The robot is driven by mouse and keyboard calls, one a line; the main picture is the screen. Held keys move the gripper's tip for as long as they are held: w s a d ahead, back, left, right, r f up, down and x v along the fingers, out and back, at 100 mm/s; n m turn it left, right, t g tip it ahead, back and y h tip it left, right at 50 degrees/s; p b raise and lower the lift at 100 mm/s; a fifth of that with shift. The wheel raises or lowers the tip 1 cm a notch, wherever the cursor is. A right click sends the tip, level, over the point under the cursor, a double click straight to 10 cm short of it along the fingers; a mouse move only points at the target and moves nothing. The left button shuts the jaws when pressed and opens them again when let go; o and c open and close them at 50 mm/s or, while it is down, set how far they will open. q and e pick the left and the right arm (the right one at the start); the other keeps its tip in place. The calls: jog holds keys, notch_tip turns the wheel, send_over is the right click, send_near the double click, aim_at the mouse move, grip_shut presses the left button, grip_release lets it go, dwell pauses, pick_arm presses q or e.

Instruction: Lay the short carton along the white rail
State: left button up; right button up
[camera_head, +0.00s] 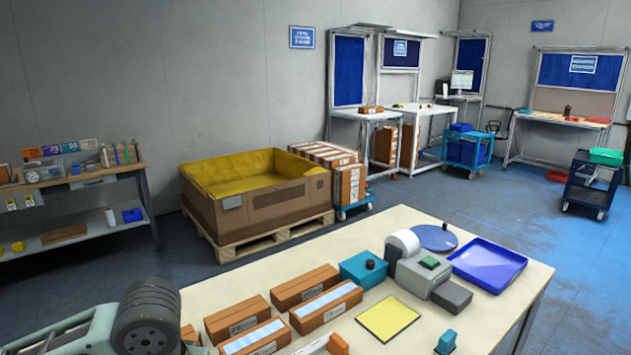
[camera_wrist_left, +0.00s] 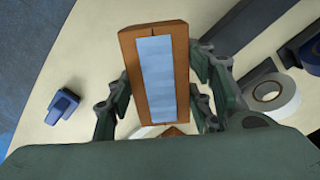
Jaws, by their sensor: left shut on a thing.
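My left gripper (camera_wrist_left: 160,85) is shut on a brown carton (camera_wrist_left: 157,72) with a pale label along its top face; the fingers grip its two long sides in the left wrist view. In the head view my left wrist covers the table's near left corner, and only a brown bit (camera_head: 189,334) shows beside it; I cannot tell if that is the held carton. A white strip (camera_head: 314,346) at the lower edge may be the white rail, but it is mostly cut off. My right gripper is not in view.
Several cartons stand on the table, among them a plain-topped one (camera_head: 305,286) and a white-topped one (camera_head: 326,304). To their right are a teal box (camera_head: 362,270), a yellow-topped pad (camera_head: 388,319), a grey machine (camera_head: 423,272) and a blue tray (camera_head: 488,264).

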pick_arm(q)
jog(key=shift+s+a, duration=0.1)
jog(key=shift+s, duration=0.85)
jog(key=w+d+r+n+p, duration=0.1)
jog(key=w+d+n+p, duration=0.1)
jog(key=w, duration=0.6)
jog(key=w+d+r+n+p, duration=0.1)
jog(key=w+d+p, duration=0.2)
jog(key=w, duration=0.4)
jog(key=a+f, duration=0.2)
jog(key=a, duration=0.2)
jog(key=a+f+p, duration=0.1)
jog(key=a+f, duration=0.1)
jog(key=a, duration=0.2)
jog(key=w+a+f+p, duration=0.1)
jog(key=a+f, duration=0.2)
jog(key=shift+a+f, duration=0.1)
jog(key=shift+a, duration=0.3)
jog(key=shift+f+p, duration=0.7)
jog(key=shift+f, duration=1.35)
jog(key=o, duration=1.4)
jog(key=shift+f, duration=0.15)
